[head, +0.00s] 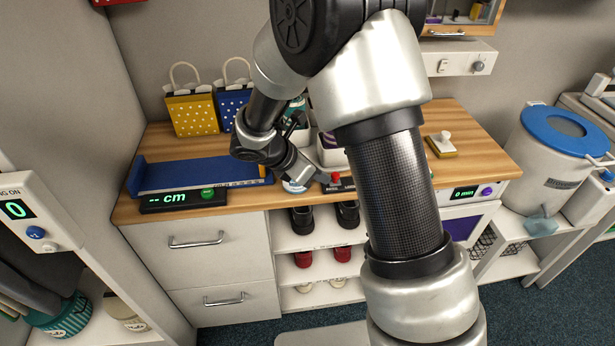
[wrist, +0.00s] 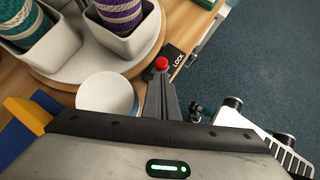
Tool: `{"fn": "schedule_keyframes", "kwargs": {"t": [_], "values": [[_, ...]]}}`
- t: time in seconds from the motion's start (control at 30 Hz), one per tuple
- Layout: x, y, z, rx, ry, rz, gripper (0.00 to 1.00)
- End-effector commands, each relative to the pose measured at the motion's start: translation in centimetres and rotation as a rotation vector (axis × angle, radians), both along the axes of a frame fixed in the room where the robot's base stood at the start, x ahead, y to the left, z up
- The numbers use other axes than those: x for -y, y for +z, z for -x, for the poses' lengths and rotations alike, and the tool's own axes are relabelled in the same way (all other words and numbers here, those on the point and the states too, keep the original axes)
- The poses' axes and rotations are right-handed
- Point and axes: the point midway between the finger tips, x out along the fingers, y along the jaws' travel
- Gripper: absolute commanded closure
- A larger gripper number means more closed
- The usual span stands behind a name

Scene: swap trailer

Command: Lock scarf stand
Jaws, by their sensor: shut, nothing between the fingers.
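The scarf stand is a round turntable (wrist: 75,78) with grey cups that hold rolled scarves, one teal (wrist: 15,22) and one purple (wrist: 118,12). A red knob (wrist: 161,63) sits at the stand's edge beside a dark plate marked LOCK (wrist: 177,58). The red knob also shows in the head view (head: 336,177). My gripper (wrist: 160,80) is shut and empty, with its fingertips right at the red knob. I cannot tell whether they touch it. In the head view my arm hides much of the stand, and my gripper (head: 318,179) is left of the knob.
A white round container (wrist: 108,92) stands close left of my fingers. On the wooden counter (head: 480,150) are a blue measuring tray (head: 190,172), a cm display (head: 183,200) and gift bags (head: 192,113). Shoes (head: 302,219) sit on shelves below. Dark carpet (wrist: 245,60) lies beyond the counter edge.

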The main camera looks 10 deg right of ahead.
Motion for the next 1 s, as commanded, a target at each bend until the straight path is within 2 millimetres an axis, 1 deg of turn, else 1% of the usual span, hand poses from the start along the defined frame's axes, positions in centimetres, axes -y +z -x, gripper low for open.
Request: {"fn": "schedule_keyframes", "kwargs": {"t": [0.03,0.13,0.5,0.57,0.73,0.8,1.0], "values": [[0.4,-0.1,-0.2,0.001,-0.001,0.0,1.0],[0.8,-0.2,-0.4,0.0,0.0,0.0,1.0],[0.9,-0.2,-0.4,0.0,0.0,0.0,1.0],[1.4,-0.2,-0.4,0.0,-0.001,0.001,1.0],[3.9,-0.2,-0.4,0.0,-0.002,0.002,1.0],[4.4,-0.2,-0.4,0.0,0.0,0.0,1.0],[4.5,-0.2,-0.4,-0.001,-0.001,0.0,1.0]]}}
